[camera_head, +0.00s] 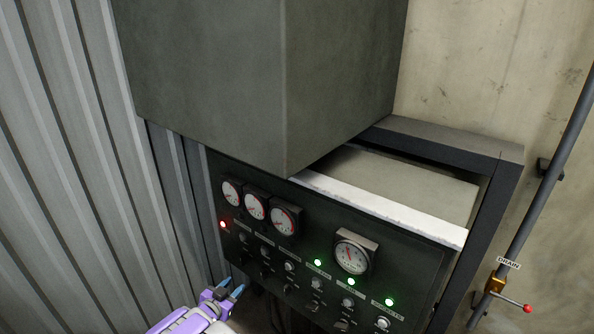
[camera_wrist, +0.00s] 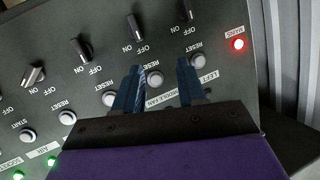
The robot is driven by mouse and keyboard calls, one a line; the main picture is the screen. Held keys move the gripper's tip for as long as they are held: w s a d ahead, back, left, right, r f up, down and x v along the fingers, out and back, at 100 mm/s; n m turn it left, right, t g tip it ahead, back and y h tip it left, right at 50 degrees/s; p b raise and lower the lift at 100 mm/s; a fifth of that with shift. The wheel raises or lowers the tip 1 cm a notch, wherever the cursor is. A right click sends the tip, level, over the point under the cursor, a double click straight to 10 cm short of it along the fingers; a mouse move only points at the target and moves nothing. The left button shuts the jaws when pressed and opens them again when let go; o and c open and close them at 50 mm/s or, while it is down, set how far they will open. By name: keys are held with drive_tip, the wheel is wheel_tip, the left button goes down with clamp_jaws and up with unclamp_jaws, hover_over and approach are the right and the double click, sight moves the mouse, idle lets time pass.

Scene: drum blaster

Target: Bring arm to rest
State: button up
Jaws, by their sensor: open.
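My gripper (camera_head: 230,291) shows at the bottom of the head view, left of centre, in front of the lower left part of the dark control panel (camera_head: 305,262). In the wrist view my gripper (camera_wrist: 161,76) has its two blue fingers apart with nothing between them. The fingertips lie over the panel face (camera_wrist: 110,25), near the white reset buttons. I cannot tell whether they touch the panel.
The panel carries gauges (camera_head: 351,257), on/off switches (camera_wrist: 134,27), a red lit lamp (camera_head: 223,225) and several green lamps. A large dark box (camera_head: 260,80) overhangs it. Corrugated metal (camera_head: 60,150) stands left; a pipe with a drain valve (camera_head: 496,283) stands right.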

drive_tip(key=w+r+n+y, duration=0.1)
drive_tip(key=w+r+y, duration=0.3)
drive_tip(key=r, duration=0.4)
drive_tip(key=s+d+r+n+g+y, duration=0.2)
drive_tip(key=s+d+r+g+y, duration=0.15)
drive_tip(key=r, duration=0.25)
drive_tip(key=s+d+r+n+g+y, duration=0.2)
drive_tip(key=s+d+r, duration=0.15)
drive_tip(key=r, duration=0.25)
drive_tip(key=s+d+r+g+h, duration=0.1)
drive_tip(key=s+d+g, duration=0.2)
drive_tip(key=s+d, duration=0.6)
drive_tip(key=s+d+r+g+h, duration=0.1)
drive_tip(key=s+d, duration=0.8)
drive_tip(key=s, duration=1.1)
drive_tip(key=s+d+r+n+g+h, duration=0.1)
drive_tip(key=s+d+g+h, duration=0.1)
drive_tip(key=s+d+g, duration=0.4)
drive_tip(key=s+d, duration=0.4)
drive_tip(key=s, duration=0.4)
drive_tip(key=shift+s+r, duration=0.2)
drive_tip(key=shift+r, duration=0.15)
drive_tip(key=shift+a+h, duration=0.1)
drive_tip(key=shift+h, duration=0.15)
